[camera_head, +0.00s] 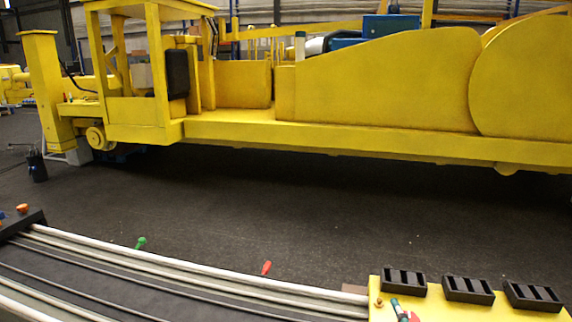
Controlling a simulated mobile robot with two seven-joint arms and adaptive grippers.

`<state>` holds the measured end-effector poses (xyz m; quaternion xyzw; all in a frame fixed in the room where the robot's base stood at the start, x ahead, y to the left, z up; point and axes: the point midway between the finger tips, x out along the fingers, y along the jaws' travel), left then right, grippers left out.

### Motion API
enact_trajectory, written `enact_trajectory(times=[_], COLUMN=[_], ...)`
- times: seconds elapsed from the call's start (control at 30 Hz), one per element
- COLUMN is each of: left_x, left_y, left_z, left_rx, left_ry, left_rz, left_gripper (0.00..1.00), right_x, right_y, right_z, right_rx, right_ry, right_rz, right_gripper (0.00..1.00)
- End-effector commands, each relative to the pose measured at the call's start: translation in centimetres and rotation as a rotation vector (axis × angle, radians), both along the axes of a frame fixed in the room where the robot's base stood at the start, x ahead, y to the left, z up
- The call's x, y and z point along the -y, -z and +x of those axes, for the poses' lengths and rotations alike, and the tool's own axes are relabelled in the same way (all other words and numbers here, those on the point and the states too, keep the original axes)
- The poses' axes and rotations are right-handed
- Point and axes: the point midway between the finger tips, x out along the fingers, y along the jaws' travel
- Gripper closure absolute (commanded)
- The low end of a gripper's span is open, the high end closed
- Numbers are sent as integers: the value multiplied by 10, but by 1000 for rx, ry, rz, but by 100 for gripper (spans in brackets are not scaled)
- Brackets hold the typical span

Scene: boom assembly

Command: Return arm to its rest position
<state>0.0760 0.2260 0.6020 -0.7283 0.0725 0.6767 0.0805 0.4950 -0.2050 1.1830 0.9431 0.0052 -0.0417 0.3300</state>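Neither of my grippers shows in the head view, and I see no arm of mine that I can be sure of. A long structure with pale rails (200,270) runs across the lower left. A green-headed piece (140,243) and a red piece (266,267) stand up at its far edge. A yellow work surface (455,311) is at the lower right. It carries three black slotted trays (468,289) in a row and a small green and red item (402,311), cut off by the bottom edge.
A large yellow machine (380,85) spans the back, with a cab frame (140,108) at its left. Dark floor (300,205) lies clear between it and the rails. A black container (37,166) stands on the floor at the left. A dark block (22,222) sits at the rails' left end.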

Motion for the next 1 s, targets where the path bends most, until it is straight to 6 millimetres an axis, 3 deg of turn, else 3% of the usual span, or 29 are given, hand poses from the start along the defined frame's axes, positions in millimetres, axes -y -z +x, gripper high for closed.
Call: enact_trajectory(times=[0.03,0.1,0.23,0.4,0.63,0.8,1.0], left_x=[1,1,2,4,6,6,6], left_y=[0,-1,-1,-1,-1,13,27], left_z=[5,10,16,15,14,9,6], left_rx=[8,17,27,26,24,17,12], left_ry=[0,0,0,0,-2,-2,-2], left_rz=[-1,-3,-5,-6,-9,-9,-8], left_gripper=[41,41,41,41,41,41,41], right_x=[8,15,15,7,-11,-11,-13], right_y=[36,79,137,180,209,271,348], right_z=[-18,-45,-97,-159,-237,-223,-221], right_rx=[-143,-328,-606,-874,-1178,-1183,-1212], right_ry=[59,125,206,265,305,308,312], right_rz=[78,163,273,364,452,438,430], right_gripper=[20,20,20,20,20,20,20])
